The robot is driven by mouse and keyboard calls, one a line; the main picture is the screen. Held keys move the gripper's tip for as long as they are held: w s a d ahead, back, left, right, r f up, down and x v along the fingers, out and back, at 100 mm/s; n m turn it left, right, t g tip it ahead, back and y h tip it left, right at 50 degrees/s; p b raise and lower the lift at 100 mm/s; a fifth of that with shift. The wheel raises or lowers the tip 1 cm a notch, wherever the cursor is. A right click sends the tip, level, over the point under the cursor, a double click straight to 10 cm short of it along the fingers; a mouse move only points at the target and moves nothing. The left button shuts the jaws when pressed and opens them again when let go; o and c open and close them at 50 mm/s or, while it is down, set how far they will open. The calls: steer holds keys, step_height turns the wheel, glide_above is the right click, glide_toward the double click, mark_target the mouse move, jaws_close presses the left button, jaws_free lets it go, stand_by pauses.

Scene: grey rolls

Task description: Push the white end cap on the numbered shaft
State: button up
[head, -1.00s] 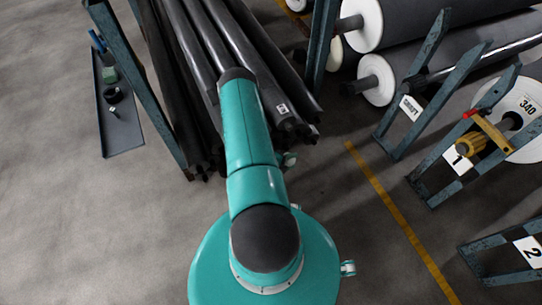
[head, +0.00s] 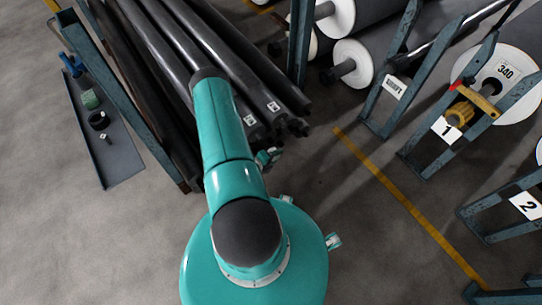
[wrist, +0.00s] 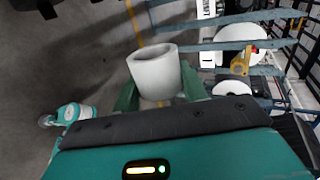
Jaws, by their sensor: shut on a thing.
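The white end cap (wrist: 155,72) is a short hollow white cylinder, its open end facing the wrist camera's upper left. My gripper (wrist: 160,98) is shut on it, with a green finger on each side. The gripper and cap are not visible in the head view. Several dark grey shafts (head: 205,50) lie side by side in a rack in the head view. Two show small white labels on their near ends, one label (head: 249,120) left of the other (head: 273,106). The numbers are too small to read. The cap is not seen touching a shaft.
A blue rack post (head: 115,85) stands left of the shafts, with a narrow tray (head: 120,160) of small items beside it. Large white-ended rolls (head: 353,63) and blue stands (head: 470,100) fill the right. Bare floor with a yellow line (head: 400,200) lies between.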

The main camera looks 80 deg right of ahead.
steer(key=shift+w+a, duration=0.1)
steer(key=shift+w+d, duration=1.95)
steer(key=shift+w, duration=0.15)
steer(key=shift+w+d, duration=0.25)
steer(key=shift+w, duration=0.05)
stand_by(0.7)
steer(key=shift+w+d, duration=0.25)
steer(key=shift+w, duration=0.05)
steer(key=shift+w+d, duration=0.2)
steer(key=shift+w, duration=0.05)
steer(key=shift+w+d, duration=0.25)
steer(key=o, duration=1)
steer(key=shift+w, duration=0.1)
